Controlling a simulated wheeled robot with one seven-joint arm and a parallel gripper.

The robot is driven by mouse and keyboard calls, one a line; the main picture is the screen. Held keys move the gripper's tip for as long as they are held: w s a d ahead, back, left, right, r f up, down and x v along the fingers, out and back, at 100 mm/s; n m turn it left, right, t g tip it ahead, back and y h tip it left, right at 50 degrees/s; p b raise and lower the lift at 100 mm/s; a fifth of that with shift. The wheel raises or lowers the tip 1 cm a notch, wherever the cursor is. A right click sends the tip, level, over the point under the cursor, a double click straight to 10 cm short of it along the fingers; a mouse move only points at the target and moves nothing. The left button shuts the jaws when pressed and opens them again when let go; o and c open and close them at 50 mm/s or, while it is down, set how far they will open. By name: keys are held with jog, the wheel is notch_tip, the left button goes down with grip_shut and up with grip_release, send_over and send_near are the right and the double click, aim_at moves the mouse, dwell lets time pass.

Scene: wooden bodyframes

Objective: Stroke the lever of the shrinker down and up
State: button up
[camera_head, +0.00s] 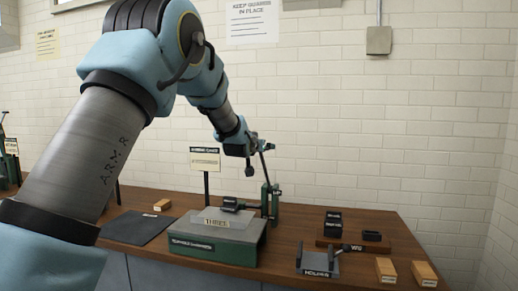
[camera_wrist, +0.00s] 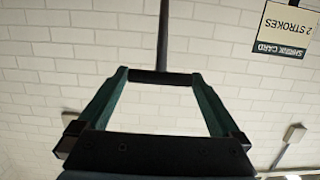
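The shrinker is a green upright tool (camera_head: 270,201) at the back right of a grey-topped green base (camera_head: 218,249). Its lever (camera_head: 265,169) rises from the tool and stands nearly upright. My gripper (camera_head: 258,158) is at the lever's top end. In the wrist view the lever's dark rod (camera_wrist: 163,35) meets a dark cross-handle (camera_wrist: 160,77). The handle spans the gap between the two green fingers, and the fingertips appear to touch its ends. The fingers are wide apart, with the handle between them. The picture is too small to show the contact clearly.
A holder (camera_head: 318,262), dark blocks (camera_head: 333,222) and wooden blocks (camera_head: 386,270) are on the right of the bench. A dark mat (camera_head: 135,227) and another wooden block (camera_head: 162,205) are left of the base. A sign (camera_head: 205,160) stands behind it. A "2 strokes" card (camera_wrist: 286,30) shows in the wrist view.

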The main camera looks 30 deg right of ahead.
jog(key=shift+f, duration=0.15)
jog(key=b+v, duration=0.4)
jog(key=v, duration=0.6)
jog(key=shift+s+a, duration=0.25)
jog(key=shift+s, duration=0.05)
